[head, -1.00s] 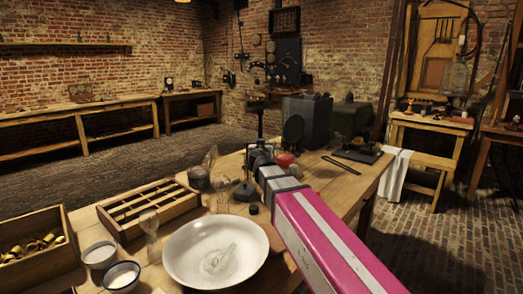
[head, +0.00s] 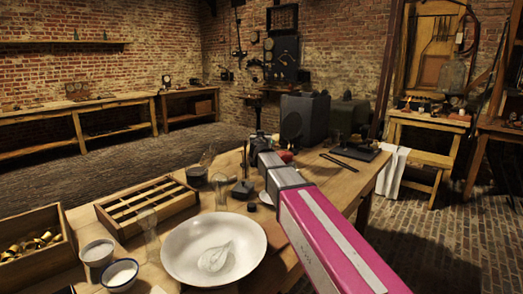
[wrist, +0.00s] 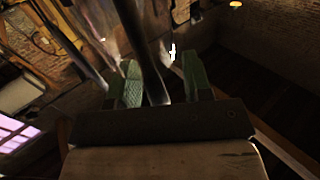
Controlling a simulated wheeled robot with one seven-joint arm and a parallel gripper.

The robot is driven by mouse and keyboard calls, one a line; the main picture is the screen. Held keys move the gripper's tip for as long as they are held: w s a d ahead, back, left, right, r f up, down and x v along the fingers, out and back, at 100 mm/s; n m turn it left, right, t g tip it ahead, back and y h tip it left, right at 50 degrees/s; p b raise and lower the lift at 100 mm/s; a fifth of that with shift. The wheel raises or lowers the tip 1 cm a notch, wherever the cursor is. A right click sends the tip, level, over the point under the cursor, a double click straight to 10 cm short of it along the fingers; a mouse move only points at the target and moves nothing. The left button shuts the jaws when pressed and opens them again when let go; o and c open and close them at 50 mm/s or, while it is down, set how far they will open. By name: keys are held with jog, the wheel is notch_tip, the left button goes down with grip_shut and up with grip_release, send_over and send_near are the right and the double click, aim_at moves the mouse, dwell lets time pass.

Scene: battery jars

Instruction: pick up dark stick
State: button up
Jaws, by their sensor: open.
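My gripper (wrist: 162,78) shows in the wrist view with two green fingers apart. A dark rod-like shape (wrist: 142,45) runs from the top edge down between the fingers, nearer the left one; I cannot tell whether it touches them. In the head view my gripper (head: 258,142) is beyond the grey end of my arm, over the far part of the table, and its fingers are too small to read. A thin dark stick-like thing (head: 339,162) lies on the table to its right. I cannot tell whether this is the rod in the wrist view.
The wooden table (head: 325,185) holds a white bowl (head: 180,252), a slatted wooden tray (head: 115,213), two small cups, glassware and a crate (head: 30,270) of brass-coloured pieces. A dark grey box (head: 305,118) stands behind my gripper. Some bare tabletop lies right of my arm.

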grip_shut()
